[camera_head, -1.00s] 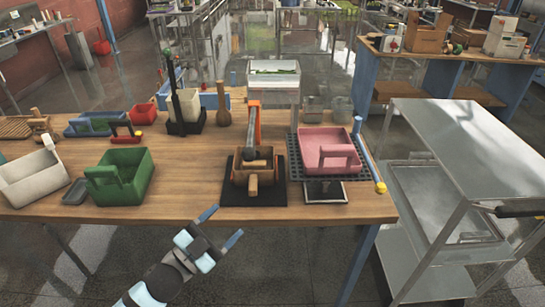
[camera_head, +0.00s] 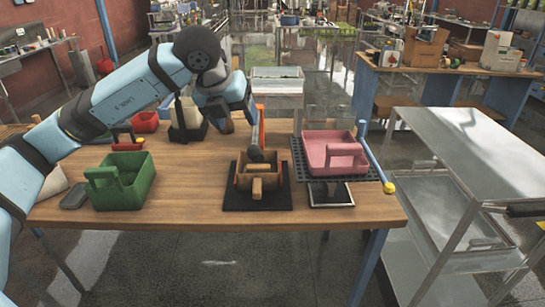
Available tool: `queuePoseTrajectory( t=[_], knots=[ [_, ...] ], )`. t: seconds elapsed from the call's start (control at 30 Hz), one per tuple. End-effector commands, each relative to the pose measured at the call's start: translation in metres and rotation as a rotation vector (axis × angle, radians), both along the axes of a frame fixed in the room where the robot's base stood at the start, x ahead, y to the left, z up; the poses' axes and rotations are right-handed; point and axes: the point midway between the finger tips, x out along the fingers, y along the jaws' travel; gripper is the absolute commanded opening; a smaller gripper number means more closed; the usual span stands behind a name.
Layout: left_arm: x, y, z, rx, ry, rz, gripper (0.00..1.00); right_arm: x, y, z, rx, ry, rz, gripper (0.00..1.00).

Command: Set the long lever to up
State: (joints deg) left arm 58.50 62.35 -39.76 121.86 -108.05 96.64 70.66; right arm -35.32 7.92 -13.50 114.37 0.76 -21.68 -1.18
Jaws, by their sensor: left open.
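The filler stands at the table's front middle: a wooden box (camera_head: 247,181) on a black base (camera_head: 236,202), with an orange post (camera_head: 261,122) behind it. A long dark grey lever (camera_head: 254,137) hangs from the post and slopes down towards the box, its rounded lower end over the box's back. My left gripper (camera_head: 240,103) is beside the upper part of the lever, at the post's left. Its fingers are largely hidden by my wrist; it is open. I cannot tell whether it touches the lever. My right gripper is not in view.
A green bin (camera_head: 135,188) stands left of the filler, under my left arm. A pink bin (camera_head: 316,147) stands to its right, behind a small flat dark plate (camera_head: 330,196). A blue rod with a yellow end (camera_head: 389,188) lies at the right edge. A metal cart (camera_head: 462,145) stands further right.

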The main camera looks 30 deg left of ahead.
Motion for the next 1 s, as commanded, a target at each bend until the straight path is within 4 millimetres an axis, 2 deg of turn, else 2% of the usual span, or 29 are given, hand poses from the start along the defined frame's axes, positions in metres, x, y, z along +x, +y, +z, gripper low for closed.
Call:
queuePoseTrajectory(
  t=[0.07, 0.17, 0.7, 1.0],
  knots=[
    [0.001, 0.007, 0.002, 0.023, -0.008, 0.025, 0.67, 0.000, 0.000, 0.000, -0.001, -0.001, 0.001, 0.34],
    [0.004, 0.007, -0.005, 0.026, -0.007, 0.031, 0.67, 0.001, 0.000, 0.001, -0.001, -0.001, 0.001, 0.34],
    [0.048, 0.002, -0.099, 0.022, -0.004, 0.026, 0.67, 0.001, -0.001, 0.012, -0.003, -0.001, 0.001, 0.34],
    [0.059, 0.001, -0.120, 0.022, -0.009, 0.025, 0.67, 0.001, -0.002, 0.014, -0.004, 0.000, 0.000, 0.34]
  ],
)
